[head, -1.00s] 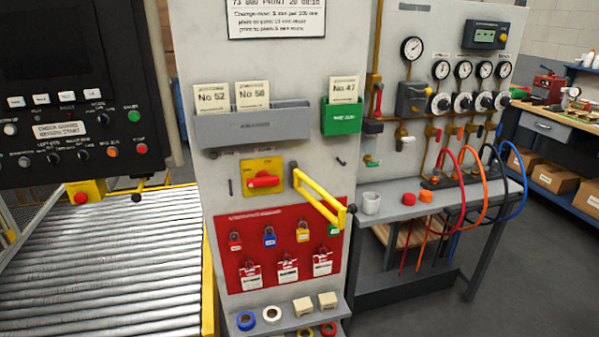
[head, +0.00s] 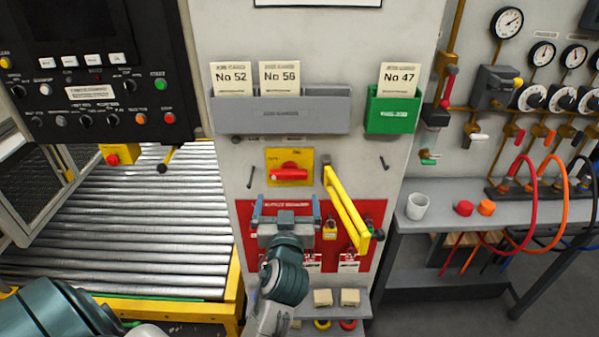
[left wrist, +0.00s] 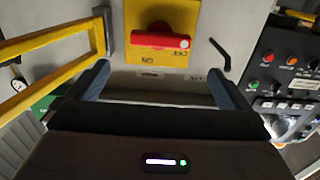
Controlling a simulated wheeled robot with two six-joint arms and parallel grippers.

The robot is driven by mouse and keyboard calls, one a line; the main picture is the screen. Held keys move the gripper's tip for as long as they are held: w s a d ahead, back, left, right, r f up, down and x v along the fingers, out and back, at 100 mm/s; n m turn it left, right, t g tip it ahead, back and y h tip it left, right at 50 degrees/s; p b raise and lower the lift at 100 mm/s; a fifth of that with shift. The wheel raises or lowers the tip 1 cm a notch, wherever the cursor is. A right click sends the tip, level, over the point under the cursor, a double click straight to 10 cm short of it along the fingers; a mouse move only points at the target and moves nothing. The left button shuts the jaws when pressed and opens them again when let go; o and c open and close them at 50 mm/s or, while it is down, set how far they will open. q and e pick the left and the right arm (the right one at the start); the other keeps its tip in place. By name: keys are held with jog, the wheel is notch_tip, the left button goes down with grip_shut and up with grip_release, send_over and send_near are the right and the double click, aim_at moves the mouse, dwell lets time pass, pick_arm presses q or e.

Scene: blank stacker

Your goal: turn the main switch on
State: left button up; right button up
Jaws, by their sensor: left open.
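The main switch is a red rotary handle (head: 290,170) on a yellow plate (head: 302,156), mounted on the pale panel. The handle lies about horizontal. In the left wrist view, the red handle (left wrist: 160,40) has a pale mark at its right end, and the plate's labels appear upside down. My left gripper (head: 287,204) is in front of the panel, just below the switch, with its fingers apart and nothing between them. In the left wrist view, the fingers (left wrist: 158,82) frame the plate's edge, apart from the handle. My right gripper is not in view.
A yellow bar (head: 346,205) sticks out right of the switch. The red padlock board (head: 372,215) is partly hidden behind my left arm. Above are a grey card holder (head: 282,118) and a green one (head: 392,112). Left is a roller conveyor (head: 130,225).

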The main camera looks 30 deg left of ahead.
aim_at(288, 176)
pick_arm(q)
jog(key=p+x, duration=0.3)
jog(key=x, duration=0.5)
jog(key=shift+w+a, duration=0.15)
jog(key=shift+w, duration=0.15)
jog(key=shift+w+a+f, duration=0.1)
jog(key=shift+w+a, duration=0.2)
jog(key=shift+w, duration=0.2)
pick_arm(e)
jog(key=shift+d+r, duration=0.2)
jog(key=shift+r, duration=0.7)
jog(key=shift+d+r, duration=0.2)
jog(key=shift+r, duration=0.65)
pick_arm(q)
jog(key=c, duration=0.8)
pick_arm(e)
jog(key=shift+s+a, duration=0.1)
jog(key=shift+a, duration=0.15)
